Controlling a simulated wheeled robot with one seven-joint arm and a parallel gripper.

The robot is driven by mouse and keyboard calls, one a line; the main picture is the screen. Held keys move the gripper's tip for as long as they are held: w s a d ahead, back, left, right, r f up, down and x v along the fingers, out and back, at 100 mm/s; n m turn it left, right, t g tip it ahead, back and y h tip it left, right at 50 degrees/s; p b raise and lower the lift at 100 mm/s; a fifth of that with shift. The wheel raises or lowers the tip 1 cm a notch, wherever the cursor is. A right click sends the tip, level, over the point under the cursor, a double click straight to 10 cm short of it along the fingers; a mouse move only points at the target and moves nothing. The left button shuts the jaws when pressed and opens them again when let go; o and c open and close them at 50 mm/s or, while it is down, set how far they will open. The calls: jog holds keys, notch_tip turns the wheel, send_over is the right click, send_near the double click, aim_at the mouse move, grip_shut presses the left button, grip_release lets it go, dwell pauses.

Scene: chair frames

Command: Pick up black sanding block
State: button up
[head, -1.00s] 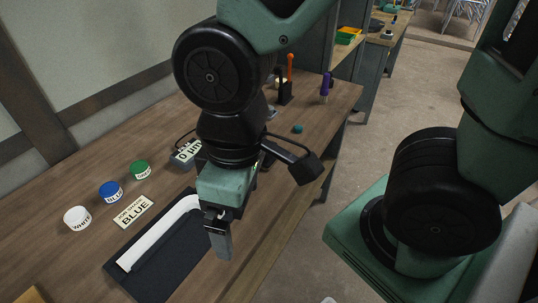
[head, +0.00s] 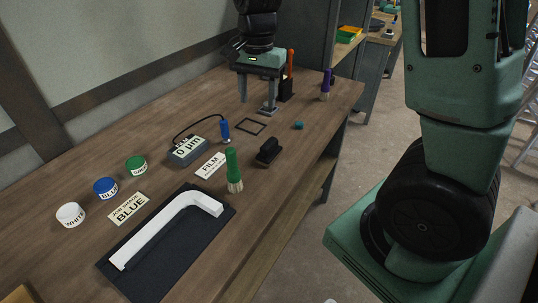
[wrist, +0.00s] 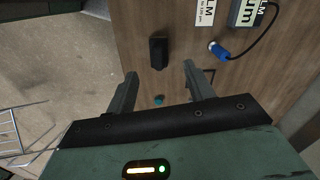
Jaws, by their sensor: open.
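The black sanding block (head: 267,152) lies on the workbench near its front edge, right of the green-handled brush. It has a raised grip on top. In the wrist view the block (wrist: 158,54) shows just beyond and roughly between my fingertips. My gripper (head: 256,106) is open and empty, fingers pointing down, over the back part of the bench. It is beyond the block and apart from it. In the wrist view both fingers of my gripper (wrist: 160,70) show spread apart.
A green brush (head: 233,170) stands close left of the block. Nearby are a film card (head: 210,165), a gauge (head: 187,151) with a blue probe (head: 225,130), and a small teal piece (head: 298,125). A white angled part (head: 165,230) lies on a dark mat (head: 215,222). Paint pots line the left.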

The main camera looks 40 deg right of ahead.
jog(key=w+d+m, duration=0.1)
jog(key=d+m, duration=0.1)
jog(key=d, duration=0.2)
send_over(269, 142)
notch_tip(269, 142, down, 11)
jog(key=shift+f, duration=0.2)
jog(key=shift+d+f+p, duration=0.1)
jog(key=shift+f+p, duration=0.5)
jog(key=shift+f, duration=2.5)
grip_shut()
